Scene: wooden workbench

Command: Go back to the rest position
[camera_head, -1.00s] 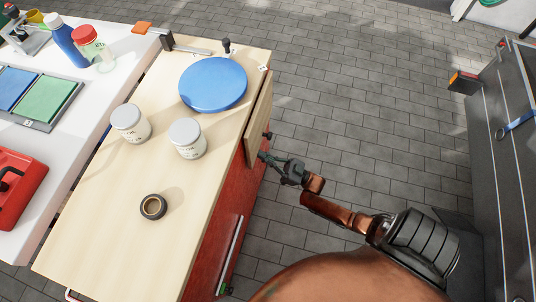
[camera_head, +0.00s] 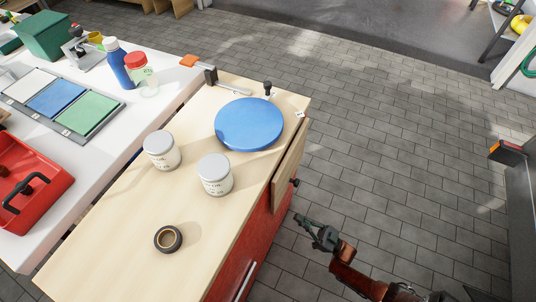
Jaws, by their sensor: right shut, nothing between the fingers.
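My right gripper (camera_head: 311,228) is in the lower middle right of the head view, past the right side of the workbench, over the floor. It is shut and empty, just off the red cabinet front (camera_head: 262,228). My copper-coloured right arm comes in from the lower right. My left gripper is out of view. The wooden workbench (camera_head: 118,250) holds a blue round disc (camera_head: 249,124), two white lidded cans (camera_head: 162,151) (camera_head: 214,175) and a dark ring-shaped roll (camera_head: 168,239).
A wooden drawer front (camera_head: 290,160) with a dark knob stands out at the bench's right side. A white table (camera_head: 100,160) on the left holds bottles, coloured trays and a red toolbox (camera_head: 30,190). The tiled floor (camera_head: 390,150) on the right is clear.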

